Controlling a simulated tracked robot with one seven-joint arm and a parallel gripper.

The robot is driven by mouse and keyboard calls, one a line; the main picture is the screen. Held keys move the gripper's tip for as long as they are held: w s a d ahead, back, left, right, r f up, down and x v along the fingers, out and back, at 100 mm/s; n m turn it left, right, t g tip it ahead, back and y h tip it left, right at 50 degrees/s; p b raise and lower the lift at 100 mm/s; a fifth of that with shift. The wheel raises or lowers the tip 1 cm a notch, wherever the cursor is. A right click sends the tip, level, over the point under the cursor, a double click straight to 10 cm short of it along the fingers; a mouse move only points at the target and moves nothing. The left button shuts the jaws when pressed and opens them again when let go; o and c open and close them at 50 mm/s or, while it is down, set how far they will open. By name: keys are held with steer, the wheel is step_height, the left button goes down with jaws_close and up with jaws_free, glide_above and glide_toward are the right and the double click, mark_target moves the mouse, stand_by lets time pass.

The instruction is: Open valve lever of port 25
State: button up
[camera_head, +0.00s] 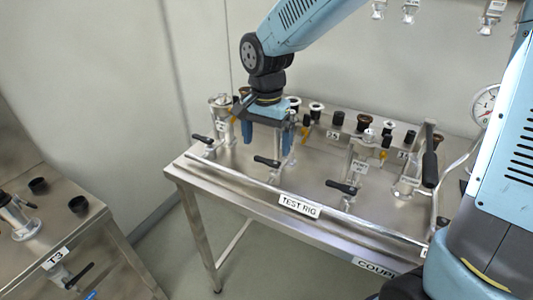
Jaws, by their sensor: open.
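My gripper (267,146) points down over the test rig table, its two blue fingers apart. It hangs above and behind the middle black valve lever (267,161), and I cannot tell whether it touches anything. The gripper hides most of the middle port, and I cannot read a port 25 label there. Two similar black levers show, one at the left port (203,139) and one at the right port (341,187). All three levers stick out toward the left on the near side of their ports.
Several black and silver caps (316,108) stand in a row behind the ports. A pump with an upright black handle (430,168) stands at the right end, near a gauge (486,100). A second table (60,240) is at left. The rig's front strip is mostly clear.

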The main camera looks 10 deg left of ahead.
mark_target(267, 160)
steer(key=shift+f, duration=2.25)
steer(key=shift+c, duration=0.4)
steer(key=c, duration=0.9)
